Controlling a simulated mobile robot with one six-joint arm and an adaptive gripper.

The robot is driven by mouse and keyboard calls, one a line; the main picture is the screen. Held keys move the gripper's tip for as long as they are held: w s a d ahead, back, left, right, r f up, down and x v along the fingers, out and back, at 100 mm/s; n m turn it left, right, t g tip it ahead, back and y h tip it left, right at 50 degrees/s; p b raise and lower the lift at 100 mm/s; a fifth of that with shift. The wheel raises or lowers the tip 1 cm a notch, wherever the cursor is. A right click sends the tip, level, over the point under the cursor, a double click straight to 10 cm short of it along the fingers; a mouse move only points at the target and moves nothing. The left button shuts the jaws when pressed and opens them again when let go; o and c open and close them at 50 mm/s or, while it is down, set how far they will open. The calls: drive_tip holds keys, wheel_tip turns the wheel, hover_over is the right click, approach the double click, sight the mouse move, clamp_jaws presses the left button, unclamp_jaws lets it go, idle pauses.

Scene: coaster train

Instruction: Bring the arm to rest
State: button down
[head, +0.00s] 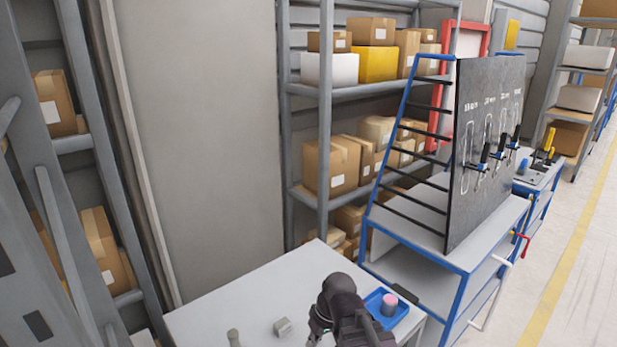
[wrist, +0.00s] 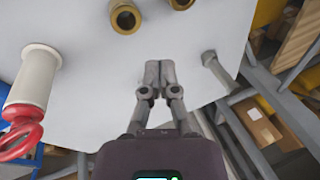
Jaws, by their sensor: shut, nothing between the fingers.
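My gripper (wrist: 159,70) shows in the wrist view with its two grey fingers together and nothing between them. It is over the white table top (wrist: 90,125). In the head view my dark arm reaches over the front right part of the white table (head: 250,290), and the fingertips cannot be made out there. In the wrist view a brass ring-shaped part (wrist: 125,17) lies beyond the fingers, apart from them. A second brass part (wrist: 182,3) is cut off at the top edge. A grey bolt-like piece (wrist: 214,66) is to the right of the fingers.
A white cylinder with a red handle (wrist: 32,82) is at left in the wrist view. A blue tray (head: 405,318) holding a pink-topped piece (head: 389,299) is beside my arm. A tool rack (head: 485,150) and box shelves stand behind.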

drive_tip(key=w+d+m+h, duration=0.1)
drive_tip(key=d+m+h, duration=0.2)
drive_tip(key=d, duration=1.3)
drive_tip(key=shift+f+m+t+h, duration=0.4)
drive_tip(key=shift+f+m, duration=0.05)
drive_tip(key=shift+m, duration=0.65)
drive_tip(key=shift+w, duration=0.1)
